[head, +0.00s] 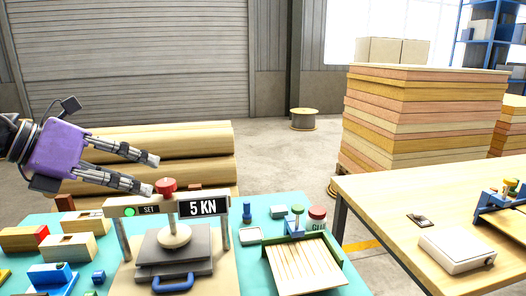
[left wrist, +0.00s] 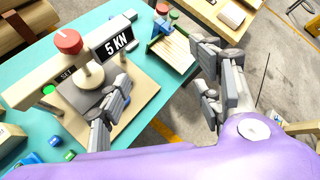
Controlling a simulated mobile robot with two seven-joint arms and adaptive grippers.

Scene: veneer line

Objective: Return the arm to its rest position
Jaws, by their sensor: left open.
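My left gripper (head: 155,174) comes in from the left in the head view, purple with grey fingers. It is open and empty, its fingers spread apart. Its lower fingertip appears close to the red knob (head: 167,186) on top of the press; I cannot tell whether they touch. In the left wrist view the fingers (left wrist: 163,105) stand wide apart with nothing between them. The press (head: 126,211) has a display reading 5 KN and a green SET light. Its round pad (head: 174,236) sits over grey plates. My right gripper is not in view.
The teal table (head: 256,213) carries wooden blocks (head: 84,222) at left and a green-edged tray (head: 337,262) of wood strips at right. A second table (head: 395,195) stands further right. Stacked boards (head: 420,115) and logs (head: 190,140) are behind.

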